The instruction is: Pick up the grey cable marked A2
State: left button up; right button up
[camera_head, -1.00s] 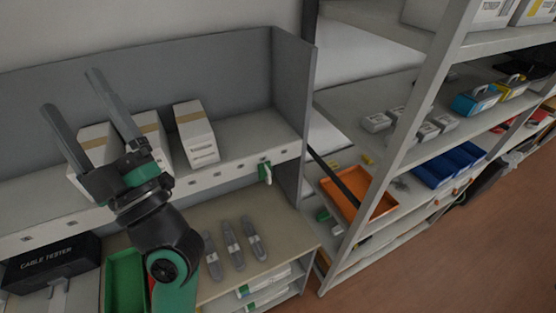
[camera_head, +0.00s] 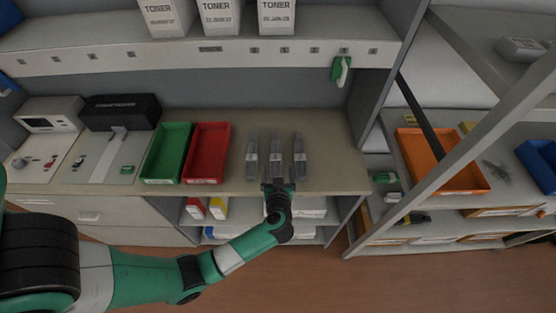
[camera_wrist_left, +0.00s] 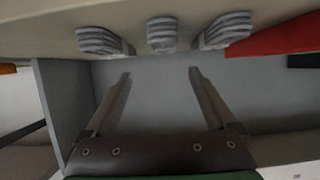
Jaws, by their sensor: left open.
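Three grey bundled cables lie side by side on the bench in the head view: a left one (camera_head: 252,158), a middle one (camera_head: 276,150) and a right one (camera_head: 299,158). No A2 marking can be read on any of them. My left gripper (camera_head: 278,184) is at the bench's front edge, just in front of the middle cable. In the left wrist view, my left gripper (camera_wrist_left: 160,72) is open with nothing between its fingers. The cable ends show there beyond the fingertips, the middle one (camera_wrist_left: 161,33) nearly centred. My right gripper is not in view.
A red bin (camera_head: 208,153) and a green bin (camera_head: 167,153) stand left of the cables. A shelf with toner boxes (camera_head: 277,14) is above the bench. A grey side panel (camera_head: 376,100) bounds the right. Bench around the cables is clear.

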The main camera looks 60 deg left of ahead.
aim_at(276, 157)
pick_arm(q)
jog(key=b+x, duration=0.2)
jog(key=x, duration=0.3)
jog(key=shift+f, duration=0.15)
jog(key=shift+w+a, duration=0.1)
jog(key=shift+a, duration=0.05)
jog(key=a+f+b, duration=0.1)
jog(key=a+b, duration=0.1)
jog(key=w+a+f+b, duration=0.1)
jog(key=a, duration=0.1)
jog(key=shift+f, duration=0.3)
jog(key=shift+w+a, duration=0.15)
jog(key=shift+a, duration=0.05)
jog(key=shift+r, duration=0.1)
grip_shut()
